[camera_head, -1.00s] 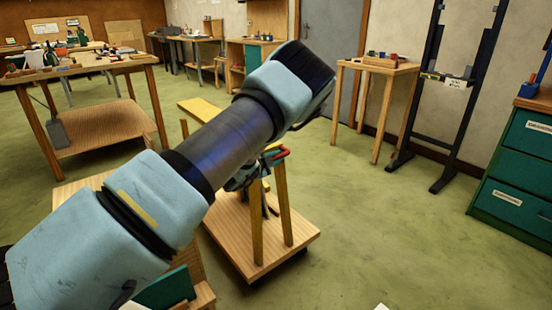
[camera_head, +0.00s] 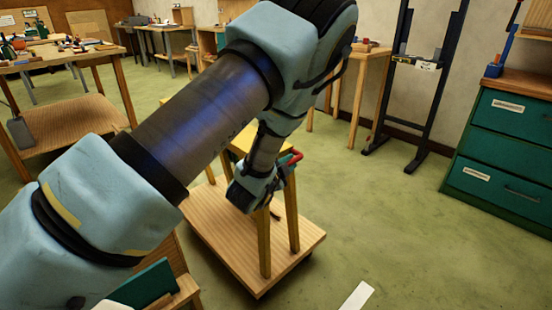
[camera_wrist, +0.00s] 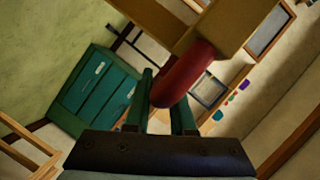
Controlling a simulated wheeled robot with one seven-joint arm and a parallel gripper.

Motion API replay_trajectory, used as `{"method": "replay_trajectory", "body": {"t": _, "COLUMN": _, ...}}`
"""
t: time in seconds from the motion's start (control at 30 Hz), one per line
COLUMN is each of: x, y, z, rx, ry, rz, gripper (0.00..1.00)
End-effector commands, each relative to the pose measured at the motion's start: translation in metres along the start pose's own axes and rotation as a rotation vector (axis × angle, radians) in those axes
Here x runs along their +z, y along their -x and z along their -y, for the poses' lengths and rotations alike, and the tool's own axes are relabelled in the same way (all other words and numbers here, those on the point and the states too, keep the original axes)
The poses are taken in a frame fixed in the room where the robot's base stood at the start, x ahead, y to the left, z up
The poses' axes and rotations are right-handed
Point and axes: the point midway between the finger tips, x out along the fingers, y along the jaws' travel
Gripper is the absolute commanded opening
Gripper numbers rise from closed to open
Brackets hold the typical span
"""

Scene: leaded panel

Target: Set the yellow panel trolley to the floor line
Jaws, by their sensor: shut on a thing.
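The yellow panel trolley (camera_head: 264,235) stands in the middle of the head view, with a pale wooden base and yellow uprights. A red handle (camera_head: 291,158) sticks out near the top of its uprights. My gripper (camera_head: 285,172) is at this handle, partly hidden by my own arm. In the wrist view the red handle (camera_wrist: 183,76) lies between the two green fingers of my gripper (camera_wrist: 164,105), which is shut on it. The floor line is a short white strip (camera_head: 357,296) at the bottom of the head view, right of and nearer than the trolley base, apart from it.
A green drawer cabinet (camera_head: 505,150) stands at the right, and a dark easel-like stand (camera_head: 436,70) against the back wall. A workbench (camera_head: 75,58) is at the left. A wooden piece with a green panel (camera_head: 150,284) is low at the left. Green floor between trolley and cabinet is clear.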

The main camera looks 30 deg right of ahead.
Motion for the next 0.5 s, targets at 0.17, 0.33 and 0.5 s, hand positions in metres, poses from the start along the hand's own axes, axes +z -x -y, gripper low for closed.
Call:
{"method": "replay_trajectory", "body": {"t": 0.17, "x": -0.029, "y": 0.011, "z": -0.025, "rx": 0.010, "ry": 0.003, "rz": -0.005, "gripper": 0.00}}
{"method": "replay_trajectory", "body": {"t": 0.33, "x": -0.053, "y": 0.021, "z": -0.043, "rx": 0.011, "ry": 0.002, "rz": -0.005, "gripper": 0.00}}
{"method": "replay_trajectory", "body": {"t": 0.5, "x": -0.078, "y": 0.031, "z": -0.062, "rx": 0.012, "ry": 0.001, "rz": -0.005, "gripper": 0.00}}
